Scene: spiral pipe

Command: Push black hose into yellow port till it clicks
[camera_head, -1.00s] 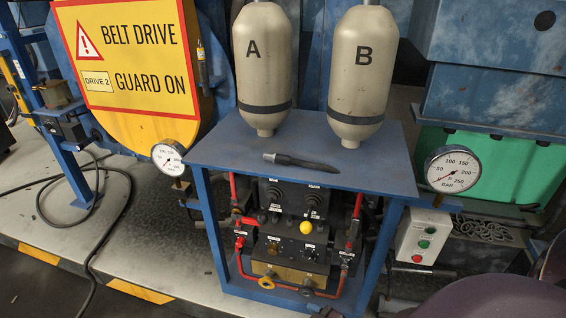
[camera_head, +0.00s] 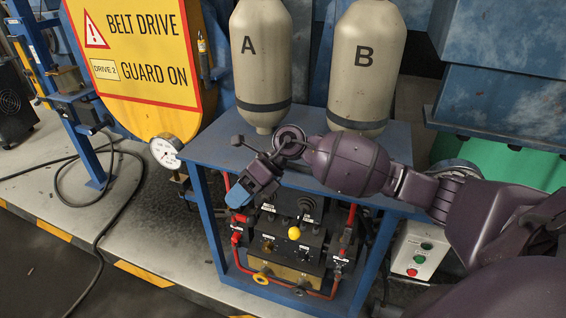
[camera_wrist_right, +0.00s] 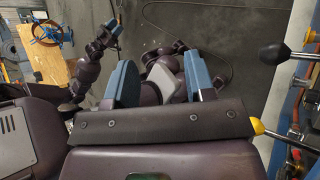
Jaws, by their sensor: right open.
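My right gripper (camera_head: 252,182) comes in from the right over the front of the blue bench, above the panel's left part. In the right wrist view its two blue fingers (camera_wrist_right: 160,85) stand wide apart with nothing held. A yellow ring (camera_head: 262,278), perhaps the yellow port, is at the lower left of the panel, below the gripper and apart from it. A long black hose or cable (camera_head: 110,215) lies on the floor at left; I cannot tell if it is the task's hose.
The blue bench (camera_head: 215,150) carries tanks A (camera_head: 262,75) and B (camera_head: 365,85). A yellow ball (camera_head: 294,232) and black ball knob (camera_wrist_right: 274,54) jut from the panel (camera_head: 320,250). Gauges (camera_head: 166,152) flank the bench. Red hoses (camera_head: 236,238) run beside the panel.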

